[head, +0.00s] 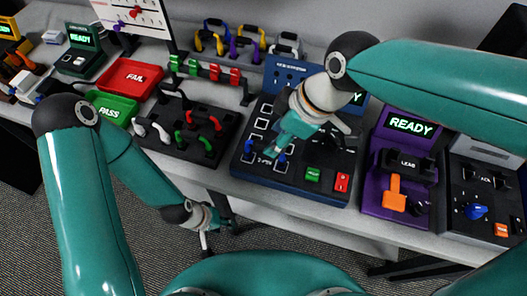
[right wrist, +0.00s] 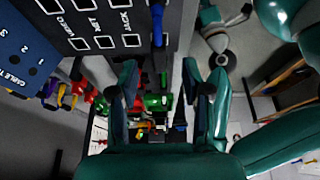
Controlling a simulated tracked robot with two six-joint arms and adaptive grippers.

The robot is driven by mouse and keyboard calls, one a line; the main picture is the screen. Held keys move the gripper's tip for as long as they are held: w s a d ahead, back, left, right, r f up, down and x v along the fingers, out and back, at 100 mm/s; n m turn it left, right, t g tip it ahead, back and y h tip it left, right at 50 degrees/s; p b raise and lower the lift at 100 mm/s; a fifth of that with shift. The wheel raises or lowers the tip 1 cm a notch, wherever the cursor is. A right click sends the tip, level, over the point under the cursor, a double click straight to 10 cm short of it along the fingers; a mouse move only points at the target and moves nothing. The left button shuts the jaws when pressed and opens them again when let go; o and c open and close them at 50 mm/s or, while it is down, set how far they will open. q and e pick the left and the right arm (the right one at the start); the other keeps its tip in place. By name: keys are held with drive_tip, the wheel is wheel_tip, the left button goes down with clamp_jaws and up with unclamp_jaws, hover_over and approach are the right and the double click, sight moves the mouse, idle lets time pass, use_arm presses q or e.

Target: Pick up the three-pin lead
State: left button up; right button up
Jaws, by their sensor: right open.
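I cannot tell which of the leads in view is the three-pin one; no pins can be made out. Short red and green leads (head: 194,143) sit on a black tray (head: 168,150) left of centre, with white and black ones beside them. My right gripper (head: 300,142) is over the blue cable tester (head: 322,197); in the right wrist view its two fingers (right wrist: 165,92) stand apart with nothing seen held. A blue plug (right wrist: 158,25) shows at the tester panel. My left gripper (head: 207,232) hangs low in front of the table edge; its jaw opening is too small to judge.
A red FAIL bin (head: 130,78) and green bin (head: 112,107) stand left of the black tray. A rack of coloured leads (head: 232,42) is at the back. A purple READY station (head: 408,125) with an orange piece and a grey station (head: 485,150) stand right.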

sight(265, 143)
drive_tip(key=shift+w+a+p+x, duration=0.1)
drive_tip(key=shift+a+p+x, duration=0.15)
drive_tip(key=shift+x, duration=1.05)
drive_tip(key=shift+w+a+p+x, duration=0.15)
drive_tip(key=shift+p+x, duration=0.1)
drive_tip(key=shift+x, duration=1.05)
drive_tip(key=shift+r, duration=0.2)
clamp_jaws()
